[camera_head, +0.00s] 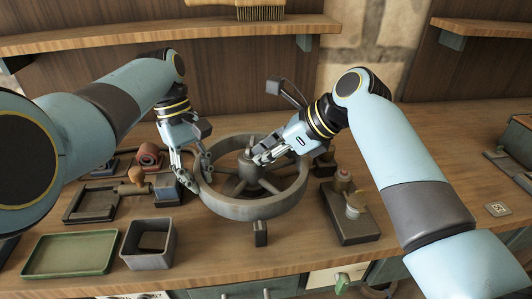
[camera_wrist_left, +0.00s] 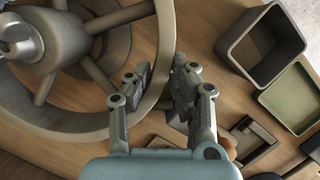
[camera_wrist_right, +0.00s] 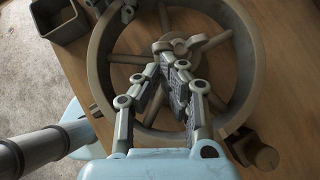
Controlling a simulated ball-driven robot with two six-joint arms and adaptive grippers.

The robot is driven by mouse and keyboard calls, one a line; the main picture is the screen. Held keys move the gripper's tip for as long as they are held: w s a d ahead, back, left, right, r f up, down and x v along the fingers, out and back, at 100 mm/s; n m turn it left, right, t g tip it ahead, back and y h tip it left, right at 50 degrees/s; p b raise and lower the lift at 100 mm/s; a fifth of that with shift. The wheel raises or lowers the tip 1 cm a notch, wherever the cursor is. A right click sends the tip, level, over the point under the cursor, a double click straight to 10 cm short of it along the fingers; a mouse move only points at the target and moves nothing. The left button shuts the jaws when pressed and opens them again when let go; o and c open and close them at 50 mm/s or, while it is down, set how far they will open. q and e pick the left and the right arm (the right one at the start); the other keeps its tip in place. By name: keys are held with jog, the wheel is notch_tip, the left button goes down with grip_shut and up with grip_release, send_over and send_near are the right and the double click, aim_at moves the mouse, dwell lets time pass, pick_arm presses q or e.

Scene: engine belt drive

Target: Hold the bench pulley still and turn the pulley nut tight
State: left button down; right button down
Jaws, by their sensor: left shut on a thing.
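The bench pulley (camera_head: 250,208) is a large grey spoked wheel lying flat on the bench, and it also shows in the left wrist view (camera_wrist_left: 160,32). My left gripper (camera_head: 196,172) is shut on its left rim, one finger inside and one outside. The pulley nut (camera_wrist_right: 194,43), a grey piece with short arms, sits at the hub. My right gripper (camera_head: 260,158) is over the hub, its fingertips close together beside the nut. Whether they touch or grip it is unclear, and the fingers partly hide the nut.
A grey square bin (camera_head: 148,255) and a green tray (camera_head: 70,254) are at the front left. A dark tray (camera_head: 92,204) with a wooden-handled tool (camera_head: 134,182) lies left of the pulley. A block with a knobbed fitting (camera_head: 350,222) stands to its right.

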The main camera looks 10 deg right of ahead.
pick_arm(q)
jog(key=shift+r, duration=0.1)
pick_arm(e)
jog(key=shift+s+a+r, duration=0.1)
jog(key=shift+s+a, duration=0.15)
jog(key=shift+a, duration=0.4)
dwell(0.8)
dwell(0.4)
jog(key=s+d, duration=0.1)
jog(key=d, duration=0.1)
jog(key=s+d, duration=0.1)
jog(key=s, duration=0.1)
jog(key=shift+d+r, duration=0.15)
jog(key=shift+d, duration=0.2)
jog(key=s+v, duration=0.1)
jog(key=v, duration=1.9)
jog(key=shift+a+r, duration=0.15)
jog(key=shift+a, duration=0.15)
jog(key=shift+s, duration=0.1)
pick_arm(q)
jog(key=c, duration=1.1)
grip_release()
